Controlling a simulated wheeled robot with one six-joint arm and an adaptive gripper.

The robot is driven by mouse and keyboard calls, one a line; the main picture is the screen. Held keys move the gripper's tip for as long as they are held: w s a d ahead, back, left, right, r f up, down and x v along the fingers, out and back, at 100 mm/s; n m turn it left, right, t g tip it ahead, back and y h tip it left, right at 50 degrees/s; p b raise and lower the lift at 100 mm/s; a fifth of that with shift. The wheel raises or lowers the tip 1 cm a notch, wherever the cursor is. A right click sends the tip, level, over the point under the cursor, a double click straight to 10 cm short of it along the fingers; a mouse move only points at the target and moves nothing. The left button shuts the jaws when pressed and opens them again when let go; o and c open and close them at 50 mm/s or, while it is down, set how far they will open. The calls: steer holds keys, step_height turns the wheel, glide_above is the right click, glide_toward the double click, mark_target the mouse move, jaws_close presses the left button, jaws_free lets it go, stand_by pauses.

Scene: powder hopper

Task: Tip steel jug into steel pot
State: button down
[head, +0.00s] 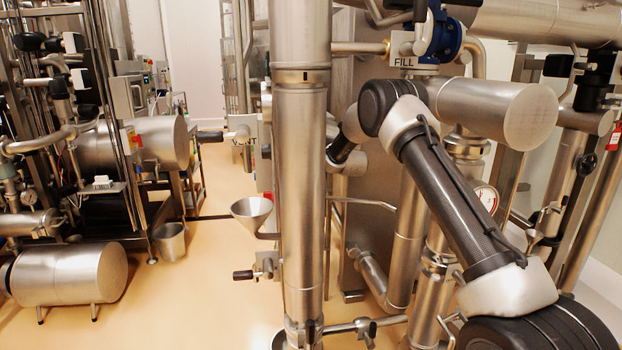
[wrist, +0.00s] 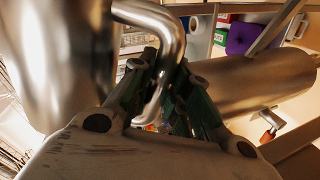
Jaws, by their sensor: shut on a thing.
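My gripper (wrist: 160,78) is shut on the curved handle of the steel jug in the wrist view. The jug's shiny body (wrist: 62,60) fills the upper left of that view, to the left of the fingers. Its mouth and contents cannot be seen. In the head view the end of my arm goes behind the tall steel column, so I cannot make out my gripper or the jug there. A small open steel vessel (head: 170,242), which looks like the steel pot, stands on the floor at the left in the head view.
The tall steel column (head: 300,180) stands in front of my forearm. A steel funnel (head: 252,212) sticks out left of it. A horizontal tank (head: 70,275) lies at lower left. Pipes crowd the right side. The floor (head: 190,300) between is mostly clear.

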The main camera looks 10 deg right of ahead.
steer(key=shift+a+f+n+h+p, duration=0.1)
steer(key=shift+f+n+h+p, duration=0.1)
steer(key=shift+n+h+p, duration=0.4)
stand_by(1.9)
steer(key=shift+d+r+n+p, duration=0.4)
steer(key=shift+r+n+p, duration=0.15)
steer(key=shift+n+p, duration=0.15)
stand_by(1.1)
steer(key=shift+f, duration=0.3)
steer(key=shift+a+r, duration=0.1)
steer(key=shift+r, duration=0.25)
steer(key=shift+a+f+m, duration=0.3)
steer(key=shift+a+f, duration=0.05)
steer(key=shift+f, duration=0.15)
steer(key=shift+a+f+y, duration=0.15)
steer(key=shift+f+y, duration=0.1)
steer(key=shift+y, duration=0.05)
steer(key=shift+r+m, duration=0.15)
steer(key=shift+m, duration=0.15)
